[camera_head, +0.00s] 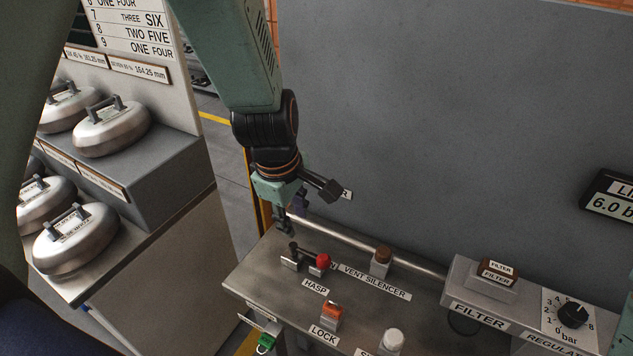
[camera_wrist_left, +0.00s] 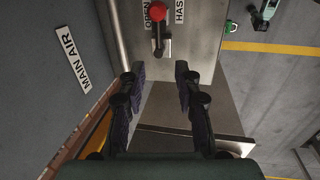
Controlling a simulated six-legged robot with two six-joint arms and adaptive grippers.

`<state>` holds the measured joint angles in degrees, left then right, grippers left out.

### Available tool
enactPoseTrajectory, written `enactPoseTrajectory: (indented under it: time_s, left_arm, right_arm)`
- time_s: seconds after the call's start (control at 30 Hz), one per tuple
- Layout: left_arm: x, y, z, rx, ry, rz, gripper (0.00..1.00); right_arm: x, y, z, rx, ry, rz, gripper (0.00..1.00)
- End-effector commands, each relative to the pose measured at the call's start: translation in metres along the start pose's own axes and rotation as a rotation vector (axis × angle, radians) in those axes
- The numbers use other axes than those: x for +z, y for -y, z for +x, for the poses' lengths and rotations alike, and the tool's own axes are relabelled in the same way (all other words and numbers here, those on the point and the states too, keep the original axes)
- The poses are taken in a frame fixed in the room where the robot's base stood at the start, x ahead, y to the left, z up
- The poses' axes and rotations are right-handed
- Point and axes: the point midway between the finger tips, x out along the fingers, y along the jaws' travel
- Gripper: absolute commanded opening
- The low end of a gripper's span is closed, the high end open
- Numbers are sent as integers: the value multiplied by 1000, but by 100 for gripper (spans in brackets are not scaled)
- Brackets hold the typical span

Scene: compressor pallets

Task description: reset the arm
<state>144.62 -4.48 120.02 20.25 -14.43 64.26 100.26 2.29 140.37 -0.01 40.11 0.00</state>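My left arm comes down from the top in the head view, with its gripper (camera_head: 306,208) above the far left end of the grey bench (camera_head: 262,268). In the left wrist view the two dark fingers of the left gripper (camera_wrist_left: 160,76) stand well apart with nothing between them. A lever with a red knob (camera_head: 322,260) lies beyond the fingertips, near the HASP label (camera_head: 315,287); its red knob (camera_wrist_left: 165,18) also shows at the top of the left wrist view. The gripper appears clear of the lever. My right gripper is not seen.
A pipe (camera_head: 350,240) runs along the bench back, below a grey panel (camera_head: 450,110). A brown-capped fitting (camera_head: 382,257), red LOCK part (camera_head: 331,314), filter block (camera_head: 497,275) and regulator knob (camera_head: 573,315) stand on the bench. Several metal handled weights (camera_head: 75,238) sit on the left shelves.

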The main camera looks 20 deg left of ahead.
Motion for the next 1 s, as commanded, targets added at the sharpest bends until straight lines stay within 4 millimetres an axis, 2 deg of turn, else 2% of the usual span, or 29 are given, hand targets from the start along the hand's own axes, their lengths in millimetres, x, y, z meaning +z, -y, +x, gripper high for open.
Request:
enactPoseTrajectory:
  time_s: [0.17,0.27,0.37,0.4,0.5,0.6,0.8,1.0]
  left_arm:
    - [-1,6,8,-9,-4,24,33]
    - [-5,30,34,-40,-17,131,33]
    - [-10,73,71,-86,-29,323,33]
    - [-11,92,86,-104,-29,414,33]
    - [-10,140,115,-141,-16,630,33]
    - [-6,182,134,-162,8,823,33]
    - [5,248,151,-175,70,1110,33]
    - [18,299,154,-165,133,1326,33]
  right_arm:
    - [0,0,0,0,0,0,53]
    - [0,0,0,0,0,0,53]
    - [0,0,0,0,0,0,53]
    - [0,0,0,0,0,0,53]
    - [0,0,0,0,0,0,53]
    - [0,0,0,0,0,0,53]
    - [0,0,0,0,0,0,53]
    - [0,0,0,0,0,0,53]
